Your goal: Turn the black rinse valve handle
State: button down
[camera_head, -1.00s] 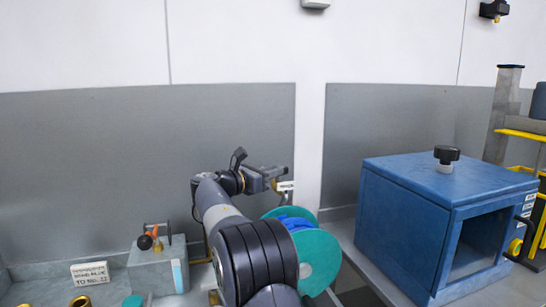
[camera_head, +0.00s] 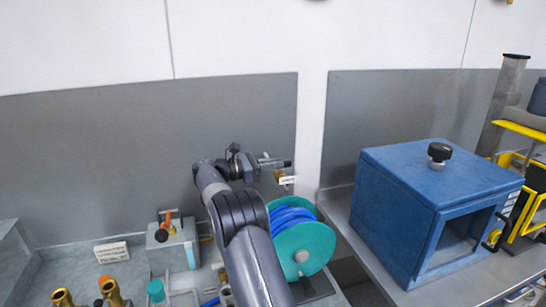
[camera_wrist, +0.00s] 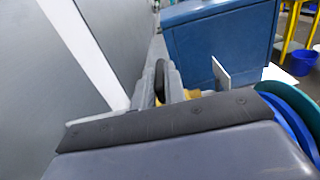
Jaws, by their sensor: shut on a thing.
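The black rinse valve handle (camera_wrist: 159,80) stands between the two grey fingers of my gripper (camera_wrist: 160,88) in the wrist view. My gripper is shut on it. Brass of the valve (camera_wrist: 190,94) shows just behind and beside the fingers. In the head view my gripper (camera_head: 274,163) is at the grey wall panel, above the brass valve body (camera_head: 279,176) and its white tag (camera_head: 288,180). The handle is small there, and much of the valve is hidden by my gripper and arm.
A teal reel with blue hose (camera_head: 303,250) stands just below my gripper. A blue cabinet (camera_head: 400,215) with a black knob is to the right. A grey block with an orange-handled fitting (camera_head: 172,245) and brass fittings (camera_head: 112,292) lie at the lower left.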

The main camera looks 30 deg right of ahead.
dwell(0.5)
jog(key=c, duration=1.5)
grip_release()
jog(key=shift+o, duration=0.2)
jog(key=b+v, duration=0.1)
jog(key=v, duration=0.9)
jog(key=shift+w+a, duration=0.15)
jog(key=shift+a, duration=0.15)
